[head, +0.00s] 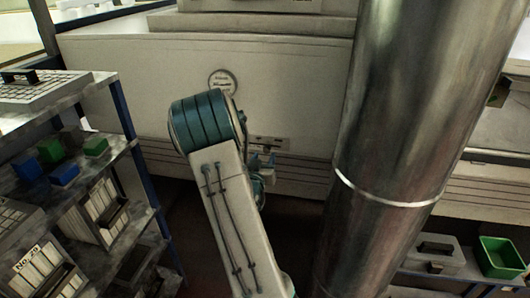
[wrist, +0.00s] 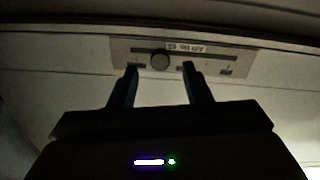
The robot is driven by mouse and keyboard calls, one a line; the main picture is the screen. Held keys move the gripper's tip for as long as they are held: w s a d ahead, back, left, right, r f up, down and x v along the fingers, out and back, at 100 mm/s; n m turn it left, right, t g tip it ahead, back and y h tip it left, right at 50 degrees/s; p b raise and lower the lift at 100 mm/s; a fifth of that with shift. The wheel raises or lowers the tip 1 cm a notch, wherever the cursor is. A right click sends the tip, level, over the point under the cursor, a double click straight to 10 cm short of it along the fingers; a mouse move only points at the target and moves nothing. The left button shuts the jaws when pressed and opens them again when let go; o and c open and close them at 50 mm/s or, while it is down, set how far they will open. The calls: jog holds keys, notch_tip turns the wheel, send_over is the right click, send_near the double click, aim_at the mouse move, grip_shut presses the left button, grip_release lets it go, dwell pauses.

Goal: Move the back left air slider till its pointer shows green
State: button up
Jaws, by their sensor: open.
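The air slider (wrist: 215,59) is a pale plate with a dark slot on the machine wall, seen in the wrist view. Its round dark knob (wrist: 160,60) sits left of the slot's middle. My gripper (wrist: 159,68) is open, its two dark fingers pointing at the plate, one tip on each side of the knob with gaps between. I cannot tell how far the tips are from the plate. In the head view the slider plate (head: 268,143) shows just beyond my gripper (head: 262,162), partly hidden by my arm. No green pointer reading is legible.
A round dial (head: 223,82) is on the pale machine wall (head: 300,85) above the slider; its face is too small to read. A shelf rack (head: 125,110) with bins stands left. A large metal pipe (head: 405,110) stands right. A green bin (head: 502,257) lies lower right.

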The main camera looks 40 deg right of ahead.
aim_at(266, 151)
jog(key=shift+x, duration=1.65)
jog(key=shift+a, duration=0.1)
grip_shut()
